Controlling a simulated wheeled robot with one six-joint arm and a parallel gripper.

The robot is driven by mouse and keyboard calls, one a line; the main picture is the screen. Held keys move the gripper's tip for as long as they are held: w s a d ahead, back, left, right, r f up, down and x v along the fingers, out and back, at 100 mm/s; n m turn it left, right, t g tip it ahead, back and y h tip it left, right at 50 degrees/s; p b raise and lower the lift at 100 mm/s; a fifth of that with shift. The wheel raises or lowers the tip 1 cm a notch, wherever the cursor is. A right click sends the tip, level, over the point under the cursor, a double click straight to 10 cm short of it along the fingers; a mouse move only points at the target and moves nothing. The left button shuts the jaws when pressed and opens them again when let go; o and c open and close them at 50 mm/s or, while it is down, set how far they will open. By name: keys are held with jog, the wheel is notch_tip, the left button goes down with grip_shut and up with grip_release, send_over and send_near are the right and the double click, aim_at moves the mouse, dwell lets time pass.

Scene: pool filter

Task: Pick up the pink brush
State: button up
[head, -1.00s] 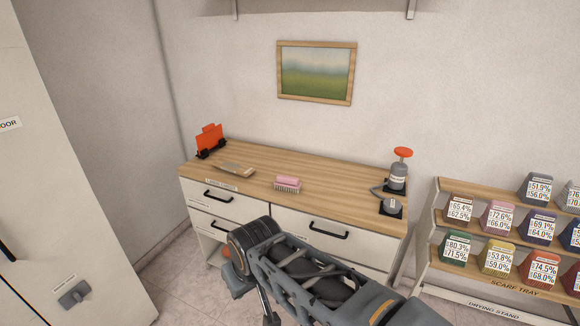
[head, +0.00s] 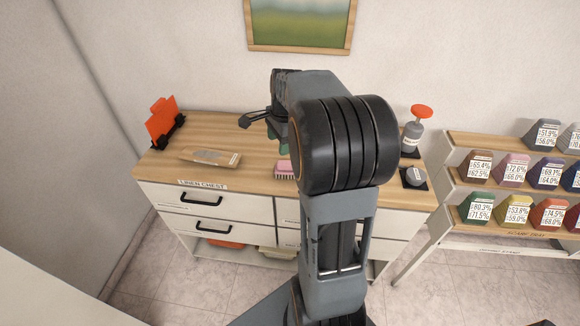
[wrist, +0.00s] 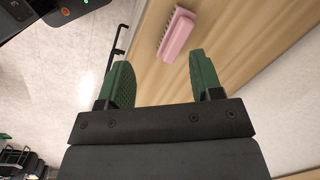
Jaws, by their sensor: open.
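The pink brush (head: 284,168) lies on the wooden top of the drawer chest near its front edge, partly hidden behind my arm in the head view. In the head view my gripper (head: 277,130) shows only partly, over the chest top.
A tan board-like item (head: 210,157) lies left of the brush, and an orange upright piece in a black holder (head: 163,124) stands farther left. A grey bottle with a red top (head: 413,130) stands at right. A drying stand (head: 450,205) with coloured blocks is beside the chest.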

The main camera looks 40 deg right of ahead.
jog(key=w+d+f+m, duration=0.2)
jog(key=d+f+m, duration=0.1)
jog(key=d+m, duration=0.4)
jog(key=shift+y, duration=0.4)
jog(key=f, duration=0.2)
jog(key=f+p, duration=0.1)
jog(key=f, duration=0.3)
jog(key=shift+w+d+f, duration=0.25)
jog(key=shift+w+f, duration=0.05)
jog(key=shift+f, duration=0.05)
jog(key=shift+w+a+f+p, duration=0.15)
jog(key=shift+f+p, duration=0.15)
jog(key=shift+f, duration=0.75)
jog(key=shift+w+a+f+p, duration=0.1)
jog(key=shift+w+f+p, duration=0.15)
jog(key=shift+f, duration=0.8)
jog(key=shift+w+a+f+p, duration=0.1)
jog(key=shift+f+p, duration=0.2)
jog(key=shift+f, duration=0.75)
jog(key=c, duration=1)
jog(key=shift+r, duration=0.1)
